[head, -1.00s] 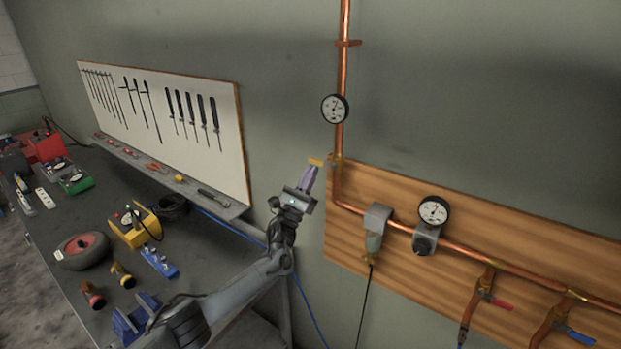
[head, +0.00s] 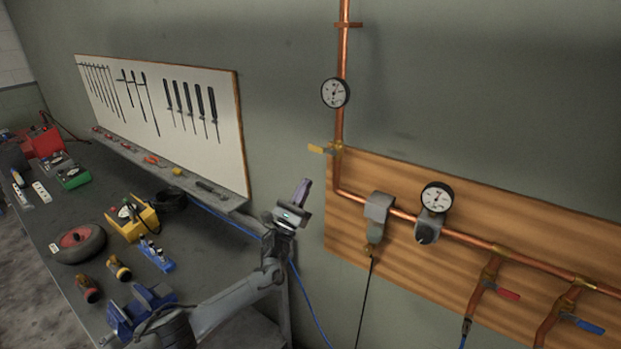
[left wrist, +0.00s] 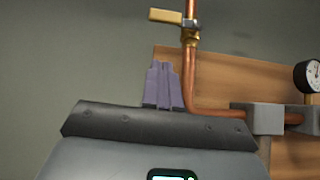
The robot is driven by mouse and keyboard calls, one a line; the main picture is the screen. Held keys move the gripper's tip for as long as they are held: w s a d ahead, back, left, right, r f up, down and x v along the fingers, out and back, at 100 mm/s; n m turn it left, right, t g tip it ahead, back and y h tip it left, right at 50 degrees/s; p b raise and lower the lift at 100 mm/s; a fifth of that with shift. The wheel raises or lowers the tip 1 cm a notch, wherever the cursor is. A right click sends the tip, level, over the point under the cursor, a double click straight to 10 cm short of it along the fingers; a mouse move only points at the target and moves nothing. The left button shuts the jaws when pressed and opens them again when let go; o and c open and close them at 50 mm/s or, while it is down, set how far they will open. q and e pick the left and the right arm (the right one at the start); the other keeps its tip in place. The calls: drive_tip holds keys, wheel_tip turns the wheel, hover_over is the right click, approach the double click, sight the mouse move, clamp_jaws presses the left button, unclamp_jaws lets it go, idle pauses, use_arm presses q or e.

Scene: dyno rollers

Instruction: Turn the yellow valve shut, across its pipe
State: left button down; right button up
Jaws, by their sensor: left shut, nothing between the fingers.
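The yellow valve handle (head: 317,149) sits on the vertical copper pipe (head: 340,120), just above the wooden board's corner. The handle sticks out to the left, across its pipe. It also shows in the left wrist view (left wrist: 166,16), pointing left from the brass valve body. My left gripper (head: 304,186) is below and a little left of the handle, apart from it. In the left wrist view its purple fingers (left wrist: 161,66) are together, with nothing between them, below the handle. My right gripper is not in view.
A round gauge (head: 335,92) sits on the pipe above the valve. The wooden board (head: 450,265) carries another gauge (head: 437,197), a red-handled valve (head: 508,295) and a blue-handled valve (head: 588,327). A cluttered workbench (head: 200,285) stands at left. The wall around the handle is clear.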

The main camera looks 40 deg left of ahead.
use_arm(q)
drive_tip(key=v, duration=0.5)
drive_tip(key=shift+s+d+f+b, duration=0.1)
drive_tip(key=shift+s+f+b, duration=0.2)
drive_tip(key=shift+b, duration=0.05)
drive_tip(key=shift+f, duration=0.1)
